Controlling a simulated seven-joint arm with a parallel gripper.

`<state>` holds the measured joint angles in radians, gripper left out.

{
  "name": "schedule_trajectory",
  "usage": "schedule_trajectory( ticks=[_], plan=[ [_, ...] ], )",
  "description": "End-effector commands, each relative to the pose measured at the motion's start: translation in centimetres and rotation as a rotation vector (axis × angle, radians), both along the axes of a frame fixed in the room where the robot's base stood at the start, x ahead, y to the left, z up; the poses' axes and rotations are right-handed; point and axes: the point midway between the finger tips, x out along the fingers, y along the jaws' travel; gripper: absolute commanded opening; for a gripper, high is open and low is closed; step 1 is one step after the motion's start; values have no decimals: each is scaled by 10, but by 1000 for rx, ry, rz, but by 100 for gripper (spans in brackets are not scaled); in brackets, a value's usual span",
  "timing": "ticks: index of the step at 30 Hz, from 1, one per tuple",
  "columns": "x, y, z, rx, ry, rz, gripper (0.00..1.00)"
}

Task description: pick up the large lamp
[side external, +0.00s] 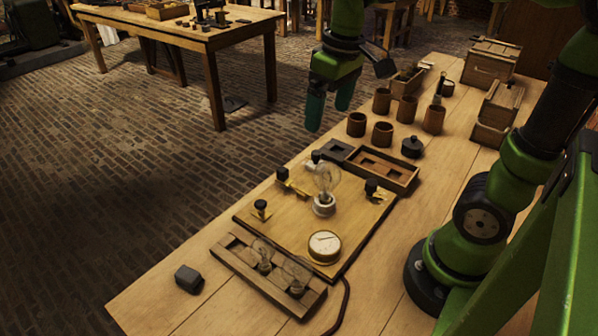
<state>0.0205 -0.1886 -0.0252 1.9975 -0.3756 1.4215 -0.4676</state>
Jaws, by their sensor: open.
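A clear glass lamp (326,178) stands upright in a white round socket (323,206) on a wooden board (285,226). It looks the largest of the lamps in view. Two smaller-looking clear lamps, one of them here (262,254) and the other here (296,276), sit in a slotted wooden rack (245,267) at the near edge of the board. My gripper (330,104) is open and empty, with its fingers pointing down. It is raised well above the table and apart from every lamp, above the board in the picture.
The board also carries a round dial gauge (325,246) and several black-knobbed terminals. Behind it are a compartmented tray (381,168), several brown jars (383,134) and wooden crates (490,62). A dark block (188,279) lies at the near left. A dark cable runs beside the rack.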

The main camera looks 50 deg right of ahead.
Motion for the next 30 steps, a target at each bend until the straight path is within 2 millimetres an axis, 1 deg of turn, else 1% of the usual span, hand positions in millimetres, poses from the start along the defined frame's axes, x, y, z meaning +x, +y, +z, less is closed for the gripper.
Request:
schedule_trajectory(
  ticks=[1,2,5,8,11,18,22,25,30],
  plan=[
    [6,-5,4,-22,49,49,94],
    [7,-7,7,-31,71,78,94],
    [3,-10,18,-47,110,152,94],
    [-3,-9,16,-43,134,192,94],
    [-3,-9,3,-42,136,202,94],
    [-4,-8,-50,-41,138,200,94],
    [-4,-8,-75,-39,136,198,94],
    [-4,-8,-89,-40,135,199,94],
    [-4,-7,-100,-40,132,199,94]
  ],
)
